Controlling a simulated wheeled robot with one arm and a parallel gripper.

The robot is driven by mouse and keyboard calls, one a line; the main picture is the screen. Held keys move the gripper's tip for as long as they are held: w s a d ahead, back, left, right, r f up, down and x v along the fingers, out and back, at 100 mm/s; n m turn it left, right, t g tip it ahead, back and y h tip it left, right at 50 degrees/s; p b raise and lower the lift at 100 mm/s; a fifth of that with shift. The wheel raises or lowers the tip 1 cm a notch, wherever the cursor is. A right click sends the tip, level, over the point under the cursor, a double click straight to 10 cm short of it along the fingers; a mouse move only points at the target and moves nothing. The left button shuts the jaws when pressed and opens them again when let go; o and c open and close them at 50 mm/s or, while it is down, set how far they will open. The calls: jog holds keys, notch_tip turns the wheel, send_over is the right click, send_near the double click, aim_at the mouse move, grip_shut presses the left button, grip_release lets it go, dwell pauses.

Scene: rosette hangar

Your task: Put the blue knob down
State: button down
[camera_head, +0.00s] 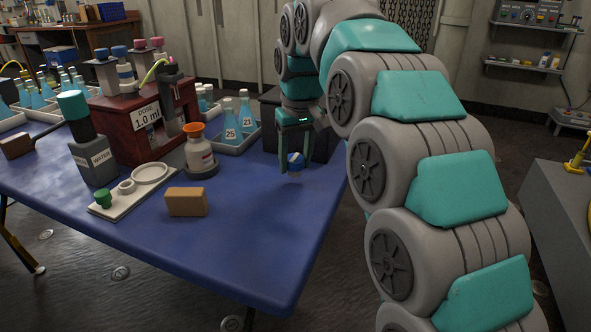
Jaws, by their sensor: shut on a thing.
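My gripper (295,158) points down over the right part of the blue table, its teal fingers shut on the blue knob (296,161). The knob is small, with a blue top and a paler lower part. It seems to be held a little above the table top, though the gap is hard to judge. The blue table (240,230) is bare below and in front of the knob.
A dark box (322,140) stands behind.

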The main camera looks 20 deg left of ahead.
aim_at(295, 172)
jog(key=shift+f, duration=1.5)
jog(key=shift+c, duration=1.4)
grip_release()
jog(key=shift+f, duration=0.1)
